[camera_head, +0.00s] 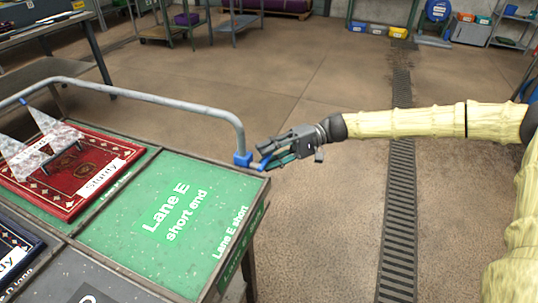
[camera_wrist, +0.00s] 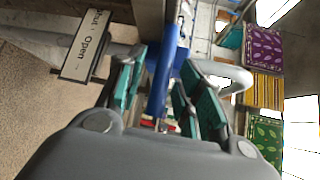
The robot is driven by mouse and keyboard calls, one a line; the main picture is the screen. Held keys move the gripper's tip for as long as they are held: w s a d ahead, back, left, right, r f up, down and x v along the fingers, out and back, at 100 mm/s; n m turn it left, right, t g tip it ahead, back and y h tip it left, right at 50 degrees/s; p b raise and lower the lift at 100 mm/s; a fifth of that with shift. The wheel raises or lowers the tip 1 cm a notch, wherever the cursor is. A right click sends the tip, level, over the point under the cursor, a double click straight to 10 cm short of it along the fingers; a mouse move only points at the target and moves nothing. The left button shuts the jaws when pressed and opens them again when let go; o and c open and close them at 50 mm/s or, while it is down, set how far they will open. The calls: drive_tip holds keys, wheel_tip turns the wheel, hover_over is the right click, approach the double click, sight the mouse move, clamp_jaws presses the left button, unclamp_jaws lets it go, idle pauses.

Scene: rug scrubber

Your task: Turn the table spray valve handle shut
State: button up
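The blue valve (camera_head: 243,160) sits at the table's far right corner, at the end of the grey spray pipe (camera_head: 190,100). Its blue handle (camera_wrist: 161,82) lies lengthwise between the teal finger pads of my gripper (camera_wrist: 163,95) in the wrist view. The fingers are apart, one on each side of the handle; firm contact cannot be told. In the head view my gripper (camera_head: 272,158) reaches the valve from the right. A plate marked "Shut" and "Open" (camera_wrist: 86,45) shows beside the handle. Pale spray (camera_head: 40,130) fans down from the pipe at the left.
A red rug (camera_head: 85,165) lies on the table under the spray. The green table end (camera_head: 145,235), marked "Lane E short end", is bare. Open floor and a drain grate (camera_head: 398,200) are to the right. Shelves stand at the back.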

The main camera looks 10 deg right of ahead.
clamp_jaws()
drive_tip(key=shift+r, duration=0.1)
idle(0.3)
